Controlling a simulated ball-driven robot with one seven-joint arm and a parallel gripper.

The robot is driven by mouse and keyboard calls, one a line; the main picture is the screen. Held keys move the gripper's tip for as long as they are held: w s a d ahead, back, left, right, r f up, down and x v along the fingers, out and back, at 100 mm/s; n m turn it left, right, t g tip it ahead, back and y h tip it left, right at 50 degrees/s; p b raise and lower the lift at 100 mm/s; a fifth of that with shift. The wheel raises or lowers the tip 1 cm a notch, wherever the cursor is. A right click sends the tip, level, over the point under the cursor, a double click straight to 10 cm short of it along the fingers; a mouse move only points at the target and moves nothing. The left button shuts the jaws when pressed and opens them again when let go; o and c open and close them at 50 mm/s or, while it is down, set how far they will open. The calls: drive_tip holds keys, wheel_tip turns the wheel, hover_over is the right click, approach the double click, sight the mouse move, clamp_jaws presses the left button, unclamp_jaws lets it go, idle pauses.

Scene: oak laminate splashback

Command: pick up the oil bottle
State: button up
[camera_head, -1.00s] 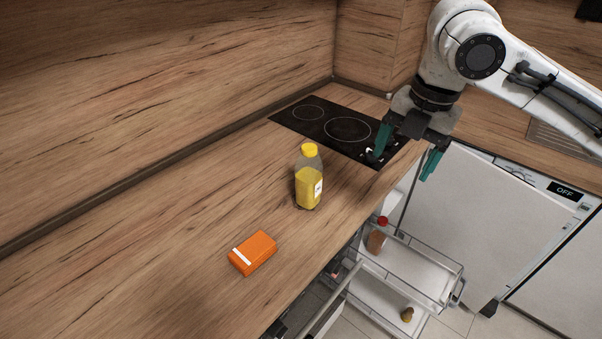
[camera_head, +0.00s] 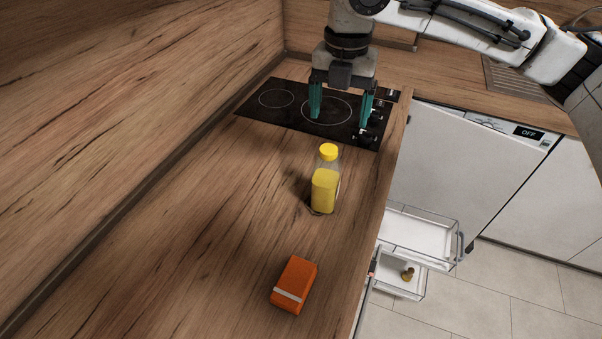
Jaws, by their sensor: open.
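The oil bottle (camera_head: 325,188) is clear with yellow oil and a yellow cap. It stands upright on the wooden counter, in the middle of the head view. My gripper (camera_head: 338,116) has two teal fingers pointing down and spread apart, with nothing between them. It appears above the cooktop, beyond the bottle and higher in the picture, apart from it. The bottle is in full view.
An orange box (camera_head: 294,285) with a white stripe lies on the counter nearer than the bottle. The black cooktop (camera_head: 270,100) is behind the bottle. A pulled-out wire drawer (camera_head: 420,232) juts out below the counter's right edge. The counter left of the bottle is clear.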

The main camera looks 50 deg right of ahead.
sight(329, 148)
drive_tip(key=shift+w+a+f, duration=0.1)
drive_tip(key=shift+w+f, duration=0.1)
drive_tip(key=shift+w, duration=0.1)
drive_tip(key=shift+w+a+f+p, duration=0.15)
drive_tip(key=shift+f+p, duration=0.25)
drive_tip(key=shift+f, duration=2.2)
drive_tip(key=shift+w+f+p, duration=0.15)
drive_tip(key=shift+f+p, duration=0.2)
drive_tip(key=shift+f, duration=2.2)
drive_tip(key=shift+c, duration=0.2)
clamp_jaws()
